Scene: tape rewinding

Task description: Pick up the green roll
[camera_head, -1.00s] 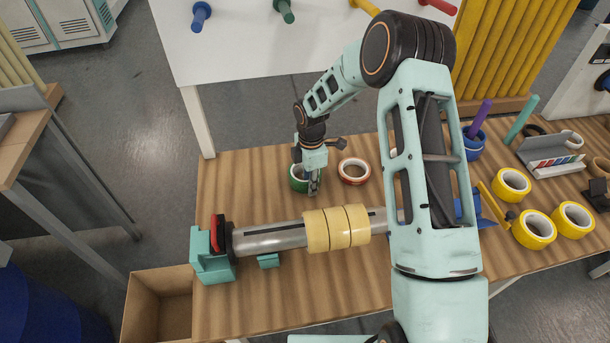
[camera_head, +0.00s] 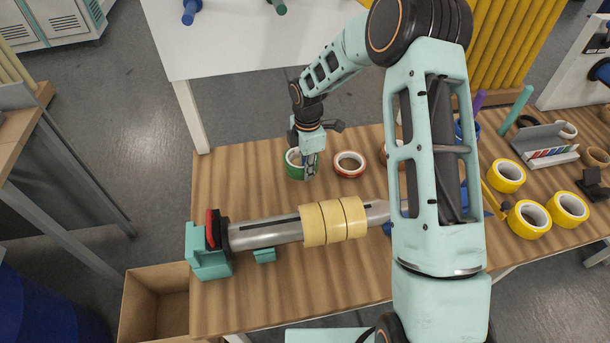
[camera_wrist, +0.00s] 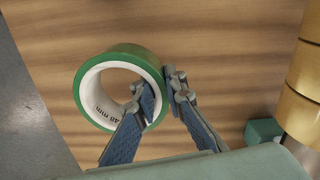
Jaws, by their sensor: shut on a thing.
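The green roll (camera_head: 291,167) is on the wooden table near its back left, with a white inner core. In the wrist view the green roll (camera_wrist: 97,75) shows its open ring facing the camera. My gripper (camera_head: 309,174) reaches down over its right side. In the wrist view my gripper (camera_wrist: 157,97) has one finger inside the ring and the other outside, shut on the roll's wall. I cannot tell whether the roll is clear of the table.
A red roll (camera_head: 349,164) lies just right of the green roll. A metal shaft (camera_head: 265,233) with several tan rolls (camera_head: 334,221) runs across the table in front. Yellow rolls (camera_head: 530,218) lie at the right. An open cardboard box (camera_head: 155,300) stands at the front left.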

